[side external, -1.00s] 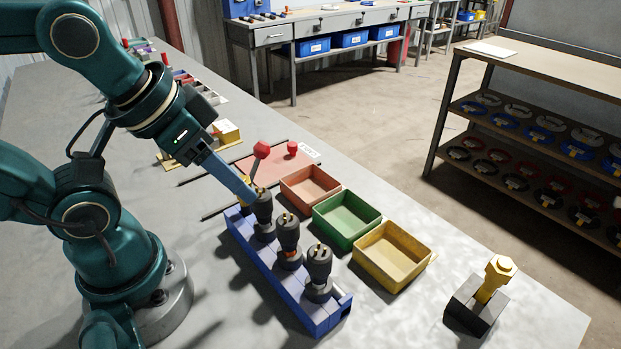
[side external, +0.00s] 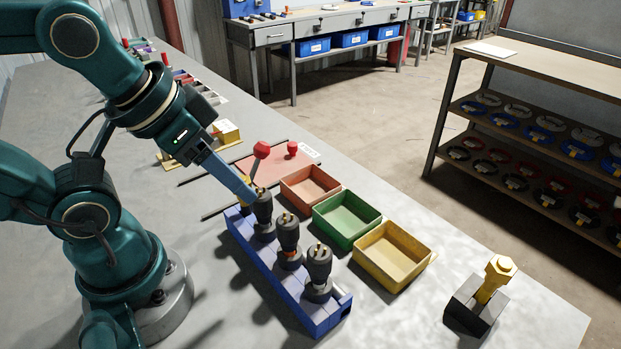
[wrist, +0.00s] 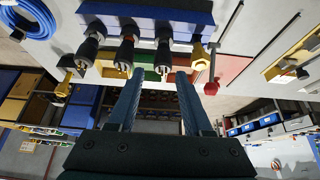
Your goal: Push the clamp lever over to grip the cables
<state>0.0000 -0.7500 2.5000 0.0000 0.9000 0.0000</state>
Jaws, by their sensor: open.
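A lever with a red knob (side external: 261,150), which looks like the clamp lever, stands upright just past the far end of a blue rack (side external: 290,285). In the wrist view the red knob (wrist: 211,88) hangs right of my fingers. Several black plugs (side external: 319,265) with brass prongs stand in the rack; they also show in the wrist view (wrist: 125,50). My gripper (side external: 249,193) is open and empty, its blue fingers slanting down by the farthest plug. In the wrist view my gripper (wrist: 155,80) shows a gap between its fingers, with a plug beyond. Contact cannot be told.
Red (side external: 310,186), green (side external: 346,220) and yellow (side external: 394,256) trays line the rack's right side. A yellow hex-headed piece (side external: 497,275) sits in a black block at the right. A second red knob (side external: 292,149) is on a red board. The right tabletop is mostly clear.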

